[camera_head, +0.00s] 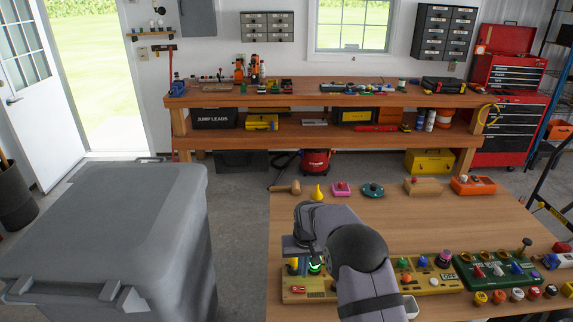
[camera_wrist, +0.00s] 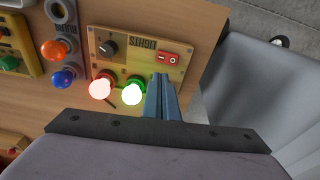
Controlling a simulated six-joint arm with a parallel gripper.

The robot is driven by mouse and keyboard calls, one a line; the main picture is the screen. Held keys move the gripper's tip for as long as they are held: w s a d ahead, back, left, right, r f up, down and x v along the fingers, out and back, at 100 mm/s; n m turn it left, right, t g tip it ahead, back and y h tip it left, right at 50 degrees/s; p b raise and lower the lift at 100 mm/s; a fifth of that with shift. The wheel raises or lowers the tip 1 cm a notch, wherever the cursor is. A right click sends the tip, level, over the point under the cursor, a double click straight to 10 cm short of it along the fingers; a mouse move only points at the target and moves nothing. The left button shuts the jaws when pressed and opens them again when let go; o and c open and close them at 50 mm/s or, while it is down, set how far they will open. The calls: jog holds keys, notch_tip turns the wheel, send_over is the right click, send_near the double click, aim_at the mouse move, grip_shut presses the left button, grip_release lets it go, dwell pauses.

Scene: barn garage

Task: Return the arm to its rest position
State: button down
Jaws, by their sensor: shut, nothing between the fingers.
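My gripper (camera_wrist: 164,97) is shut and empty in the wrist view, its two fingers together. It is over the edge of a wooden board labelled LIGHTS (camera_wrist: 139,48). The board has a dark knob (camera_wrist: 108,47), a red rocker switch (camera_wrist: 168,58), a glowing red-white lamp (camera_wrist: 100,88) and a glowing green-white lamp (camera_wrist: 132,94). In the head view my arm (camera_head: 357,260) reaches over the front left of the wooden table (camera_head: 440,225). The LIGHTS board also shows there (camera_head: 294,290), partly hidden by my arm. The fingertips are hard to make out in that view.
A large grey bin (camera_head: 125,230) stands left of the table. Several control boards, including a green one (camera_head: 500,268), line the table's front right. A mallet (camera_head: 285,187), yellow funnel (camera_head: 317,193) and other small items stand along the far edge. The table's middle is clear.

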jog(key=s+f+g, duration=0.1)
jog(key=s+f, duration=0.1)
jog(key=s, duration=0.1)
jog(key=s+d+f+g, duration=0.1)
jog(key=s+f, duration=0.1)
jog(key=s, duration=0.2)
jog(key=s+f, duration=0.2)
jog(key=s, duration=0.2)
jog(key=shift+d+f+n+g, duration=0.25)
jog(key=shift+n+g, duration=0.05)
jog(key=shift+g, duration=0.1)
jog(key=s+d+r+g, duration=0.1)
jog(key=s+d+r, duration=0.15)
jog(key=s, duration=0.65)
jog(key=s+d+r, duration=0.1)
jog(key=s+r, duration=0.3)
jog(key=s, duration=0.4)
jog(key=s+d+r+g, duration=0.1)
jog(key=s+d+r, duration=0.15)
jog(key=s, duration=0.65)
jog(key=w+r+m+t, duration=0.1)
jog(key=w+r+t, duration=0.2)
jog(key=r, duration=0.3)
jog(key=shift+d+r, duration=0.15)
jog(key=shift+d, duration=0.3)
